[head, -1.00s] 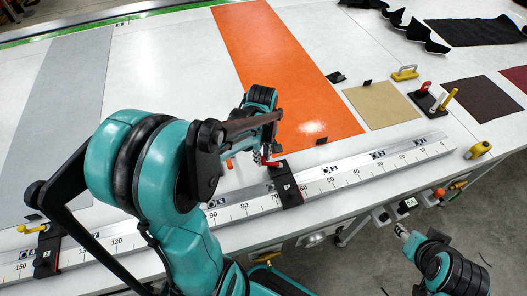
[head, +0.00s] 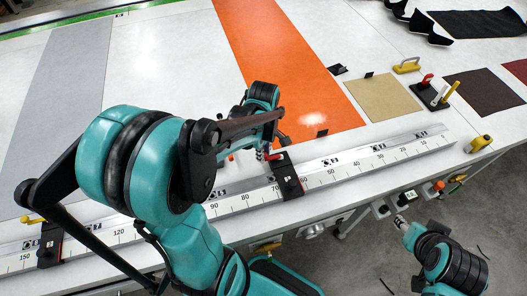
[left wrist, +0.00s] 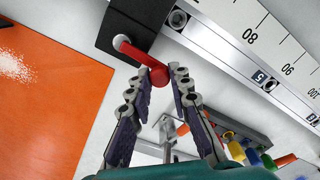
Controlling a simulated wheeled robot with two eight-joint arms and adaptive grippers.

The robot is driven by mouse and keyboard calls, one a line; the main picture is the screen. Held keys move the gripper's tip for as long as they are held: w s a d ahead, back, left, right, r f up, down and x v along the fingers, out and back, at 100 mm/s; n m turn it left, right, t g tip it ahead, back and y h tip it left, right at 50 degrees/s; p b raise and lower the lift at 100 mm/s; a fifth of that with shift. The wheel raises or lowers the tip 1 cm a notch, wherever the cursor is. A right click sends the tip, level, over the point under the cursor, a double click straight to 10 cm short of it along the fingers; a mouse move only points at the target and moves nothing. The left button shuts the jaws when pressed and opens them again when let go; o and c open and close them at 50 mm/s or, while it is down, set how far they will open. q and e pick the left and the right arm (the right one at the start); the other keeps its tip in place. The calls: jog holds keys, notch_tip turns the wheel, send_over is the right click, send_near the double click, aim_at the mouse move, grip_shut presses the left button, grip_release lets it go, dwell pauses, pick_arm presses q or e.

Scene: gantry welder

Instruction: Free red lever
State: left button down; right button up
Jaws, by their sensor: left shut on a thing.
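The red lever (left wrist: 143,58) sticks out from a black clamp block (left wrist: 128,28) on the ruler rail (left wrist: 235,50) in the left wrist view. The lever also shows in the head view (head: 276,156), at the back of the black clamp block (head: 288,182). My left gripper (left wrist: 160,74) is shut on the lever's rounded red end, with a finger on each side. In the head view my left gripper (head: 264,153) is partly hidden by its own arm. My right gripper (head: 402,223) is low at the right, away from the rail, and its fingers are too small to read.
A second clamp with a yellow lever (head: 32,220) sits at the rail's left end. An orange sheet (head: 275,65) and a tan sheet (head: 385,97) lie behind the rail. A black holder with red and yellow handles (head: 432,93) stands at the right.

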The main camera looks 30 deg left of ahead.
pick_arm(q)
jog(key=c, duration=1.4)
grip_release()
jog(key=shift+o, duration=0.2)
jog(key=shift+r, duration=0.1)
notch_tip(320, 180, up, 12)
jog(key=s+d+f+m+t+b, duration=0.5)
jog(key=d+f+m+t, duration=0.2)
jog(key=m, duration=1.1)
jog(key=shift+d+f, duration=0.5)
jog(key=shift+d, duration=0.5)
